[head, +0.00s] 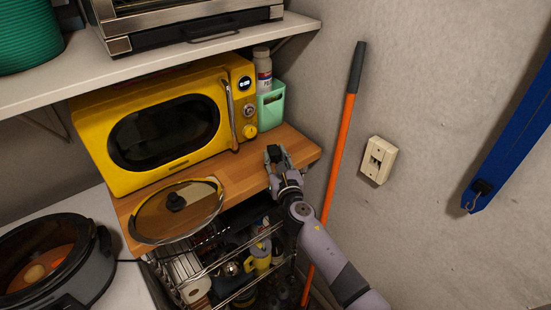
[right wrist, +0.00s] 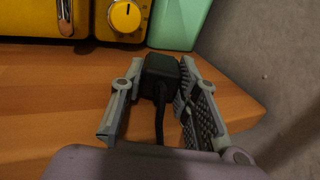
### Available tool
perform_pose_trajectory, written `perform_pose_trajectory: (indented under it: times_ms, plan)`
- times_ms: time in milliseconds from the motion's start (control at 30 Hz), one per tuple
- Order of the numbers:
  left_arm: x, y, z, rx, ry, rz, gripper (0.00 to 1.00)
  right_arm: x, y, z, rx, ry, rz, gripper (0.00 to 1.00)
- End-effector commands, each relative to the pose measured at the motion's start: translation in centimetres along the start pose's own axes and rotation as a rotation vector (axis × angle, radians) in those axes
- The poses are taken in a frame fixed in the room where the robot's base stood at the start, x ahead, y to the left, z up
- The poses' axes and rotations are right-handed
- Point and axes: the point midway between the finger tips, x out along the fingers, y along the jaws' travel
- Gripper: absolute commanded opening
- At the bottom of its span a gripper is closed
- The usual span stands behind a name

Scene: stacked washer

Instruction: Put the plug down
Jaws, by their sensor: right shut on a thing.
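The black plug (right wrist: 161,73) is between the fingers of my right gripper (right wrist: 158,100), with its dark cord running back towards the wrist. In the head view my right gripper (head: 277,156) is shut on the plug (head: 274,152) over the right end of the wooden shelf (head: 250,165). I cannot tell whether the plug touches the wood. The wall outlet (head: 379,160) is to the right, apart from the plug. My left gripper is not in view.
A yellow microwave (head: 170,125) and a green container (head: 271,107) stand behind the plug. A glass lid (head: 176,211) lies on the shelf's left part. An orange pole (head: 341,140) leans by the right end. A wire rack (head: 215,265) is below. Bare wood lies between lid and gripper.

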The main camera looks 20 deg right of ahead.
Motion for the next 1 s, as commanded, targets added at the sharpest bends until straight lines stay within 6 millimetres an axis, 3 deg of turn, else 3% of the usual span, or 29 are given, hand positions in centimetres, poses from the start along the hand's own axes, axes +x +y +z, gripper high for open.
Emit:
perform_pose_trajectory:
  times_ms: [33,167,200,467,833,1000]
  plan:
    - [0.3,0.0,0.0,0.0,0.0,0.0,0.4,-0.2,0.0,-1.0,0.001,0.011,0.0,0.0]
    - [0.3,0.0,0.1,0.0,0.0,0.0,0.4,-0.2,0.0,-1.2,0.002,0.015,-0.001,0.0]
    - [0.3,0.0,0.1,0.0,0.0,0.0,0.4,-0.3,0.0,-1.3,0.003,0.018,-0.001,0.31]
    - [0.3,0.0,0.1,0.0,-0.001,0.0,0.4,-0.3,0.0,-1.6,0.004,0.022,-0.003,0.48]
    - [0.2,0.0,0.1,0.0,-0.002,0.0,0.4,-0.3,-0.3,-1.4,0.004,0.023,-0.008,0.49]
    - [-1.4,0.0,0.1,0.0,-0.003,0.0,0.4,-0.3,-0.4,0.2,0.003,0.023,-0.01,0.49]
